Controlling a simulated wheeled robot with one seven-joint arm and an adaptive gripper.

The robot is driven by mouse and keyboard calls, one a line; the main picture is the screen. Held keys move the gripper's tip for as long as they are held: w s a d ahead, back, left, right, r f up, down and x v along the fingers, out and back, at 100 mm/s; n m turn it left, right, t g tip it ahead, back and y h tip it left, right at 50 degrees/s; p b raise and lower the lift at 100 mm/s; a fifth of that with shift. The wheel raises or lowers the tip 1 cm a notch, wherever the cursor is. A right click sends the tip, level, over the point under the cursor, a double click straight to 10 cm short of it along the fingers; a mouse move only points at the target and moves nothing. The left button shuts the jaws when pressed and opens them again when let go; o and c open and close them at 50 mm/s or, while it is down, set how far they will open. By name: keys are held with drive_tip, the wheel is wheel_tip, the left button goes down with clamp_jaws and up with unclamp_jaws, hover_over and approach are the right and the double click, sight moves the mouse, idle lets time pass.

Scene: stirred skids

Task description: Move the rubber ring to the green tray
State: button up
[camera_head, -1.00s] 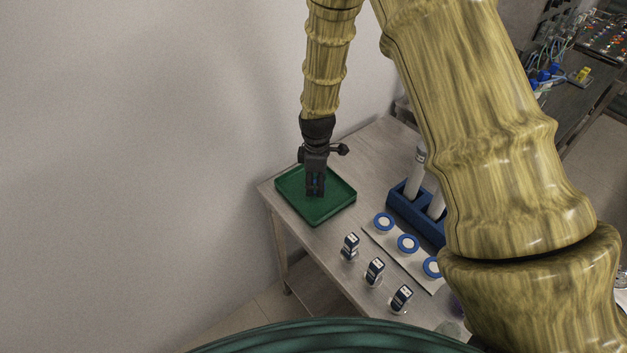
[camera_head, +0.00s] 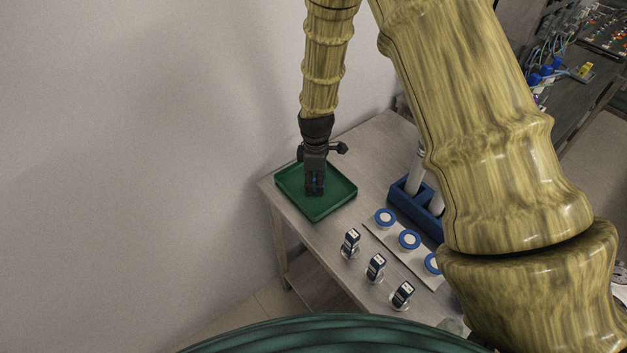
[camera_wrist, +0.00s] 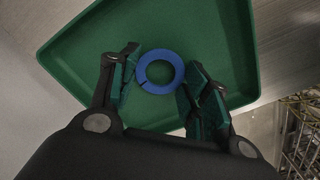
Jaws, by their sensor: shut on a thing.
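The blue rubber ring (camera_wrist: 160,54) is between the fingers of my gripper (camera_wrist: 158,80) in the wrist view, its flat face and open hole toward the camera. My gripper is shut on it. The green tray (camera_wrist: 205,22) lies behind the ring; whether the ring touches its floor I cannot tell. In the head view, my gripper (camera_head: 315,191) points down inside the outline of the green tray (camera_head: 336,203), which sits at the table's far left corner. Only a speck of blue shows between the fingers there.
On the table (camera_head: 376,150), a white strip to the right of the tray carries several blue rings with white centres (camera_head: 409,240). Several small dark-and-white items (camera_head: 375,266) stand nearer the front. A blue rack (camera_head: 413,206) with white tubes is farther right. A wall stands left.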

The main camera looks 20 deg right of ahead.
drive_tip(key=shift+f, duration=0.25)
drive_tip(key=o, duration=0.9)
drive_tip(key=shift+c, duration=0.2)
drive_tip(key=shift+w+r+p, duration=0.1)
drive_tip(key=shift+r+p, duration=2.2)
drive_tip(key=shift+r, duration=1.2)
